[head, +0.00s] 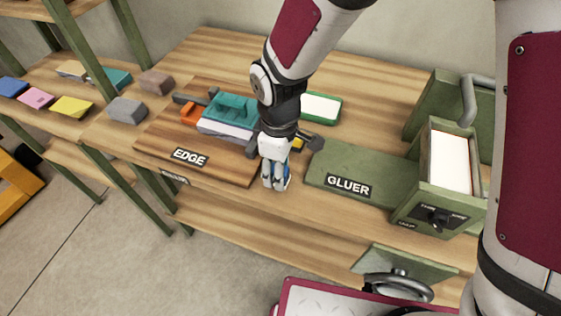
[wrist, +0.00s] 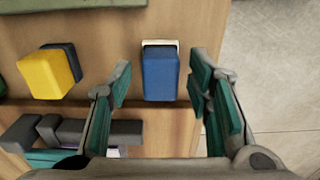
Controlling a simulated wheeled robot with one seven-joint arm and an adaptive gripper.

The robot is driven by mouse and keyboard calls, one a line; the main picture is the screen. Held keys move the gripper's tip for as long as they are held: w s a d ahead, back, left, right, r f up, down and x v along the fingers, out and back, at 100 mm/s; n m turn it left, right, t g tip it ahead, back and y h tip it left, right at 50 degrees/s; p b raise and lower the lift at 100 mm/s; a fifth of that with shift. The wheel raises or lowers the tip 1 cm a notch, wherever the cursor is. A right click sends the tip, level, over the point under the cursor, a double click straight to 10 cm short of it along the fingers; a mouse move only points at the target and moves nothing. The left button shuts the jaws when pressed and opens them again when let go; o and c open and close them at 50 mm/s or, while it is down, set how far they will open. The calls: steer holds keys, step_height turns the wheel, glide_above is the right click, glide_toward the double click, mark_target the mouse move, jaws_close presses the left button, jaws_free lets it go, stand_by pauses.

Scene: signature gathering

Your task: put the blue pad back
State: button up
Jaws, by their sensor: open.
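A blue pad (wrist: 160,77) with a pale strip at its far end lies on the wooden surface in the wrist view. My gripper (wrist: 161,82) is open, with one finger on each side of the pad and a gap to both. In the head view my gripper (head: 275,182) points down at the table's front edge, between the EDGE board (head: 150,146) and the green GLUER board (head: 325,165). Only a sliver of the blue pad (head: 287,174) shows there behind the fingers. Another blue block (head: 12,87) lies at the far left beside pink (head: 36,97) and yellow (head: 70,106) blocks.
A yellow block with a dark side (wrist: 47,75) sits left of the pad in the wrist view. A teal clamp-like piece (head: 232,107) sits on the EDGE board. A green box holding white paper (head: 450,165) stands at the right.

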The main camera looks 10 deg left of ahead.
step_height(320, 180, up, 12)
steer(key=d+r+m+t, duration=0.1)
steer(key=d+r+m, duration=0.4)
steer(key=d, duration=0.4)
steer(key=s+d+r+m+t, duration=0.2)
steer(key=s+d+m, duration=0.3)
steer(key=d, duration=0.4)
steer(key=s+d+r+m+t, duration=0.1)
steer(key=s+d+r+m, duration=0.4)
steer(key=d, duration=0.5)
steer(key=shift+s+r+m+t, duration=0.2)
steer(key=shift+s+m+t, duration=0.15)
steer(key=shift+m, duration=0.35)
steer(key=shift+d, duration=0.1)
